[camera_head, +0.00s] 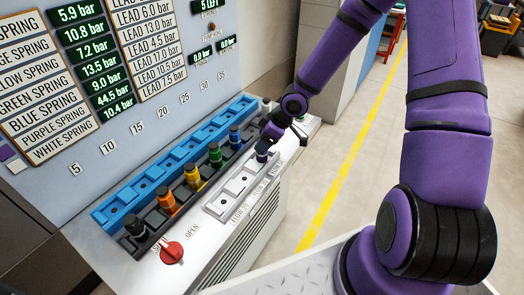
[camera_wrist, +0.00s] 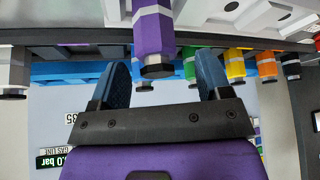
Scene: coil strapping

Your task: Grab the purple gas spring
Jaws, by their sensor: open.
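The purple gas spring (camera_wrist: 154,32) shows in the wrist view, its grey collar and dark end pointing down the picture. In the head view, a small purple part of it (camera_head: 262,153) shows at the far end of the white tray (camera_head: 217,208), just under my gripper (camera_head: 270,138). My gripper is open. In the wrist view its two blue fingers (camera_wrist: 163,76) stand on either side of the spring's dark end, with gaps on both sides. The fingertips are mostly hidden in the head view.
Black (camera_head: 136,228), orange (camera_head: 167,200), yellow (camera_head: 193,174), green (camera_head: 215,154) and blue (camera_head: 235,136) springs stand in a dark rack beside a blue rail (camera_head: 150,183). A red knob (camera_head: 171,252) sits at the front. The upright panel (camera_head: 180,60) rises behind.

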